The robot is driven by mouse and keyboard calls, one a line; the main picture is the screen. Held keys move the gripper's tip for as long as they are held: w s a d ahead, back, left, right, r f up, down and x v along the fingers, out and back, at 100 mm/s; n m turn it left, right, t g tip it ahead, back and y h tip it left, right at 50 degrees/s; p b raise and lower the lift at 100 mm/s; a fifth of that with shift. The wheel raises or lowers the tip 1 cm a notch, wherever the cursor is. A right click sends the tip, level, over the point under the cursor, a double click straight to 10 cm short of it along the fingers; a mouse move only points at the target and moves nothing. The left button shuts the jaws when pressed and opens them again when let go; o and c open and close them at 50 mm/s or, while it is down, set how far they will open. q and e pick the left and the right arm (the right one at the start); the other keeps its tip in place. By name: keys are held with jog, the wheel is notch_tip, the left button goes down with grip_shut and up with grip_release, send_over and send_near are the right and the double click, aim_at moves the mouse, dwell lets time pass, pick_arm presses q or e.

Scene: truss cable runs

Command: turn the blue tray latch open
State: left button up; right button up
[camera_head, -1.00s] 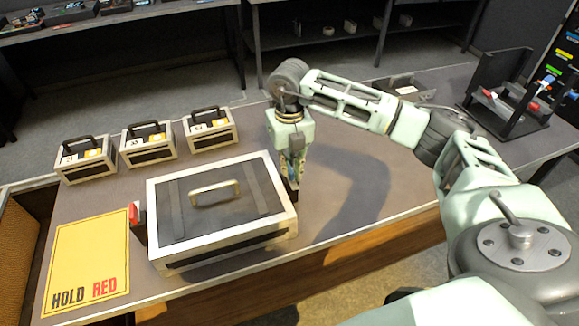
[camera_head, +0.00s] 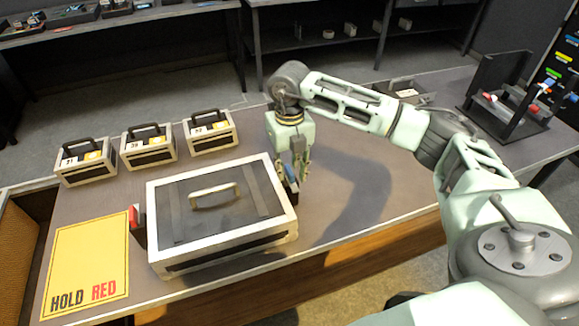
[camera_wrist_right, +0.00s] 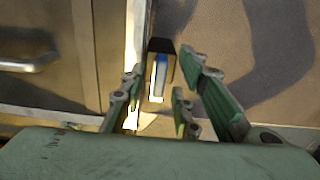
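The large grey tray case with pale edges (camera_head: 180,262) sits at the front of the bench, its lid shut and a handle on top. The blue latch (camera_head: 292,178) is at the case's right side; in the right wrist view the blue latch (camera_wrist_right: 160,77) is a short bar with a dark end. My right gripper (camera_head: 297,170) points down beside the case's right edge. In the wrist view its fingers (camera_wrist_right: 158,98) are spread on either side of the latch, with gaps showing. My left gripper is not in view.
A red latch (camera_head: 136,216) is on the case's left side, near a yellow "HOLD RED" sheet (camera_head: 88,255). Three small handled boxes (camera_head: 148,147) stand behind. A dark rack (camera_head: 508,105) is at the far right. The bench right of my gripper is clear.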

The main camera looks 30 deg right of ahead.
aim_at(290, 170)
jog(key=shift+r, duration=0.1)
notch_tip(290, 170, up, 12)
dwell(0.5)
dwell(0.5)
